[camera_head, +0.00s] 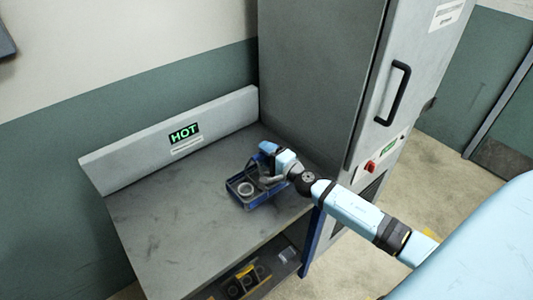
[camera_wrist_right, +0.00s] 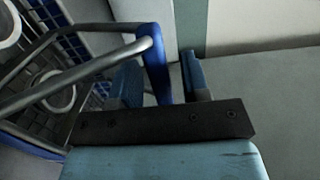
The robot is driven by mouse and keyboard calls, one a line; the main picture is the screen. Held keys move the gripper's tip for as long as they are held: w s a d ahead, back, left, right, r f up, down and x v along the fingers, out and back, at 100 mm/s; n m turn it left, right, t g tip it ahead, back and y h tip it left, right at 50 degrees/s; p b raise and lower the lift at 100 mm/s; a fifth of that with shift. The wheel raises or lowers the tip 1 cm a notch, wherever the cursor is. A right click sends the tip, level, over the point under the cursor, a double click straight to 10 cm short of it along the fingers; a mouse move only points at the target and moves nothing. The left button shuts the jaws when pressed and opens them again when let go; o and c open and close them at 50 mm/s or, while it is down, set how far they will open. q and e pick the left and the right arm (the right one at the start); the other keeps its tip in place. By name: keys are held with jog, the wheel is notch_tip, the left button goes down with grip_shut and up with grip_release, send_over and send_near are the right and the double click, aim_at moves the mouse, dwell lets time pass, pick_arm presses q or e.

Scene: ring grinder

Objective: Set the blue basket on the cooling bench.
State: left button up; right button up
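The blue basket (camera_head: 243,203) is on the grey bench top (camera_head: 165,240) near its right side, close to the tall cabinet. It looks level and seems to rest on the top. Pale rings lie inside it; the wrist view shows its wire mesh (camera_wrist_right: 75,45) and rings at the left. My right gripper (camera_head: 268,165) is at the basket's handle. In the wrist view the blue handle grip (camera_wrist_right: 156,65) lies between the two spread fingers of my right gripper (camera_wrist_right: 165,80), with a small gap beside the right finger. My left gripper is out of view.
A green-lit HOT sign (camera_head: 184,133) is on the bench's back panel. The tall grey cabinet (camera_head: 315,70) with a black door handle (camera_head: 394,93) stands right of the bench. A dark tray with rings (camera_head: 242,281) sits on the lower shelf. The bench's left half is bare.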

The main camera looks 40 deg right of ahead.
jog(key=shift+r, duration=0.1)
jog(key=shift+r, duration=0.1)
jog(key=s+d+b, duration=0.2)
jog(key=s, duration=1)
jog(key=shift+b, duration=0.4)
